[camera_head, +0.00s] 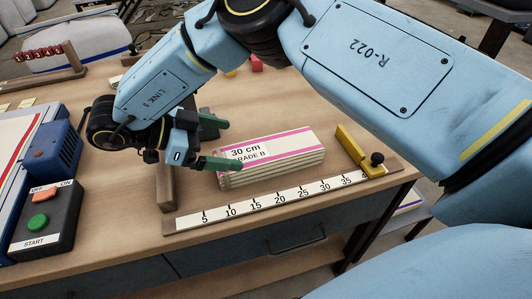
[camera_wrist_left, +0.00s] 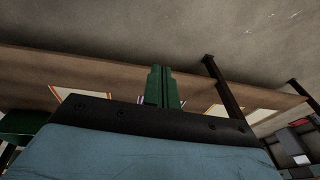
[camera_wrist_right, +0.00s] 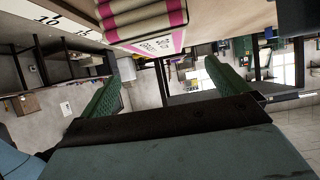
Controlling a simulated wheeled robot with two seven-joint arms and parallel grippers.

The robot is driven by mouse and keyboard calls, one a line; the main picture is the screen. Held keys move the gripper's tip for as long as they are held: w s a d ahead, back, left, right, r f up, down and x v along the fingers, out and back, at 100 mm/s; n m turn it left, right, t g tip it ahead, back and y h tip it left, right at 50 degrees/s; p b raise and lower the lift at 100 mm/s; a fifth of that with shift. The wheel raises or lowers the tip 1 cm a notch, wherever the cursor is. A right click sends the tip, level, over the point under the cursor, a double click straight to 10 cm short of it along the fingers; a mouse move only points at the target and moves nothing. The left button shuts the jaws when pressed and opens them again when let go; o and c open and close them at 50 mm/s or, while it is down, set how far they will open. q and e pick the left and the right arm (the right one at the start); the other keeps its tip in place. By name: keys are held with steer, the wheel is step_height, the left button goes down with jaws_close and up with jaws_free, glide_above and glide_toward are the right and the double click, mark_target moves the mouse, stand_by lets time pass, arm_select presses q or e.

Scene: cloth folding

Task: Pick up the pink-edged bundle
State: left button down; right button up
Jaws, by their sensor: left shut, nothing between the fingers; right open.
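The pink-edged bundle (camera_head: 285,153) is a flat stack of cream layers with magenta stripes and a label reading "30 cm GRADE B". It lies on the table behind a ruler strip; its layered side also shows at the top of the right wrist view (camera_wrist_right: 148,22). My right gripper (camera_head: 226,143) is open at the bundle's left end, its near finger in front of part of the label. Whether it touches the bundle is unclear. The right wrist view shows its fingers (camera_wrist_right: 162,70) apart, nothing gripped. My left gripper (camera_wrist_left: 162,86) is shut and empty, outside the head view.
The numbered ruler (camera_head: 255,205) runs along the table's front, with a wooden block (camera_head: 166,187) at its left end and a yellow stop (camera_head: 358,152) at its right. A START button box (camera_head: 45,222) stands at the left. Small red blocks lie behind.

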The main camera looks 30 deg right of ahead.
mark_target(265, 149)
steer(key=x, duration=0.4)
steer(key=shift+f+b, duration=0.1)
steer(key=shift+b, duration=0.2)
steer(key=shift+b+x, duration=0.9)
steer(key=shift+x, duration=1.9)
arm_select(q)
steer(key=w+d+r, duration=0.1)
steer(key=d+r, duration=0.2)
steer(key=r, duration=0.3)
steer(key=shift+w+d+h, duration=0.25)
steer(key=shift+w+h, duration=0.05)
steer(key=shift+w, duration=0.1)
arm_select(e)
steer(key=c, duration=1.2)
